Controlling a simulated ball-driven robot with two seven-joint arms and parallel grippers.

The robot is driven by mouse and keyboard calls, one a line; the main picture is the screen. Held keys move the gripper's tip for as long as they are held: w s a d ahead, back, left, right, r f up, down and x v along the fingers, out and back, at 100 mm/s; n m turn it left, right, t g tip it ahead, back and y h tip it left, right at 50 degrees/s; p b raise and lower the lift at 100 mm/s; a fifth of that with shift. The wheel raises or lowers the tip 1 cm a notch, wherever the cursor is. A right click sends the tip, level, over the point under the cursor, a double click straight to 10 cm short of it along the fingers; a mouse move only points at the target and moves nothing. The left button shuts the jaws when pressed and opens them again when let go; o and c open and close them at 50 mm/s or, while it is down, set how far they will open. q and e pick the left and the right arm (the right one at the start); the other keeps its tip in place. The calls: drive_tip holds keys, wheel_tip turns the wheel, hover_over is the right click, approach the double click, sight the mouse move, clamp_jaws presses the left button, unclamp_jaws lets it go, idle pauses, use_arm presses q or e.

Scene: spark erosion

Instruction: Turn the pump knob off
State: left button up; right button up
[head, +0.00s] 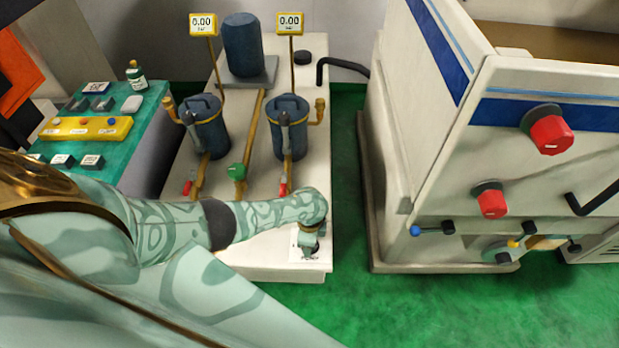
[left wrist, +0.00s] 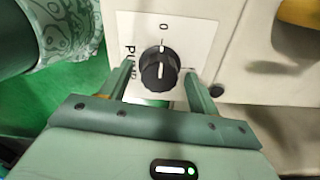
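The pump knob (left wrist: 158,69) is black and round, on a white plate (left wrist: 198,30) lettered "Pump" with a "0" above the knob in the left wrist view. A white mark on the knob points up toward the "0". My left gripper (left wrist: 160,82) is open, with one finger on each side of the knob and gaps visible between fingers and knob. In the head view my left gripper (head: 309,243) is at the front right end of the white pump unit (head: 245,250), and the knob cannot be made out there. My right gripper is not in view.
The pump unit carries two dark blue canisters (head: 208,130), red-handled valves, a green valve knob (head: 236,171) and two displays (head: 203,24) reading 0.00. A large white machine (head: 480,160) with red knobs stands at right. Green floor (head: 345,200) lies between.

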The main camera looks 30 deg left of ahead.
use_arm(q)
wheel_tip(320, 180, up, 16)
drive_tip(key=p, duration=0.9)
drive_tip(key=shift+r+p, duration=0.15)
drive_tip(key=shift+p, duration=0.15)
